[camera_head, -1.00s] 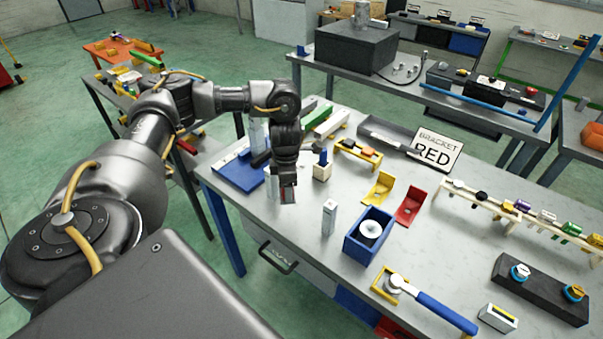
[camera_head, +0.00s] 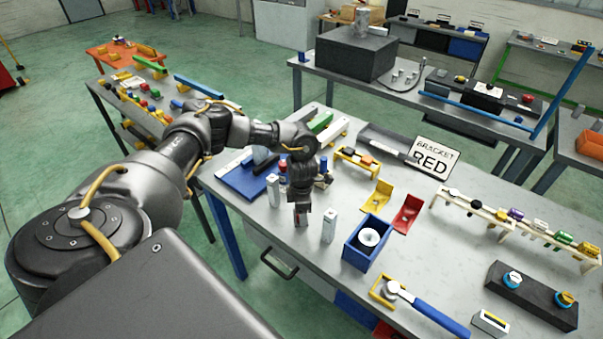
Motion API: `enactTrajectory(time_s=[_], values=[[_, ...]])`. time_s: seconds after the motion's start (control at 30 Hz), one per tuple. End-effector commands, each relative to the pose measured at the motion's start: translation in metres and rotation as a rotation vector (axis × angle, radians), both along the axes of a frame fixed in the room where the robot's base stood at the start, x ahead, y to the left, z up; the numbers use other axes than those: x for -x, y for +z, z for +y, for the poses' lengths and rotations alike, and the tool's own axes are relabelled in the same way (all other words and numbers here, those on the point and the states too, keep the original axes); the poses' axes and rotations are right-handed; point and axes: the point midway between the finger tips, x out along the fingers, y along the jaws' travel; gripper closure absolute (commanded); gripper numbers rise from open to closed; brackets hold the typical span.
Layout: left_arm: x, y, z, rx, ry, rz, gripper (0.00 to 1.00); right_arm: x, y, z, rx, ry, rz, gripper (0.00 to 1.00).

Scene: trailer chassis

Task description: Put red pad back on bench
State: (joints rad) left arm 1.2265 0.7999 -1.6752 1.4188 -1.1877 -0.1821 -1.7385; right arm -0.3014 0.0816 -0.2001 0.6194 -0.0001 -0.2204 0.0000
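My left gripper (camera_head: 302,217) points down low over the front left part of the grey bench (camera_head: 345,195). A small red piece, seemingly the red pad (camera_head: 299,218), shows between its fingertips; the fingers look closed on it, though it is small and partly hidden. I cannot tell whether it touches the bench top. A pale upright block (camera_head: 329,226) stands just right of the gripper, and another (camera_head: 273,190) stands to its left. My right gripper is not in view.
A blue box with a white disc (camera_head: 368,241) and yellow and red brackets (camera_head: 406,214) lie to the right. A blue tray (camera_head: 243,182) is at the left, and a "BRACKET RED" sign (camera_head: 432,157) is at the back. The bench top right of the brackets has free room.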

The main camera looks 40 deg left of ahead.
Motion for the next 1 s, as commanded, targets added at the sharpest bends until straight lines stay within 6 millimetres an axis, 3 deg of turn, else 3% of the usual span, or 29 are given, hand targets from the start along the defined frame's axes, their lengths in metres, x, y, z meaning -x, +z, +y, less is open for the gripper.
enactTrajectory(time_s=[0.2, 0.23, 0.4, 0.77, 1.0], values=[[0.0, -0.005, 0.0, 0.001, 0.0, -0.001, 0.73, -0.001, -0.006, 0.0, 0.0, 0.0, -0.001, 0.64], [0.0, -0.004, 0.0, 0.001, 0.0, -0.001, 0.41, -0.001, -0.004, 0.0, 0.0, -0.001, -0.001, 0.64], [0.0, -0.003, 0.0, 0.0, 0.0, 0.0, 0.22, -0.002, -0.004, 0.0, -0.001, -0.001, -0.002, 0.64], [-0.001, 0.003, 0.0, 0.001, 0.0, -0.001, 0.22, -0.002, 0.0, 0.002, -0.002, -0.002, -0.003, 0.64], [-0.002, 0.043, 0.0, 0.002, -0.002, -0.006, 0.22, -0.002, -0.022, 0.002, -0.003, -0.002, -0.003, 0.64]])
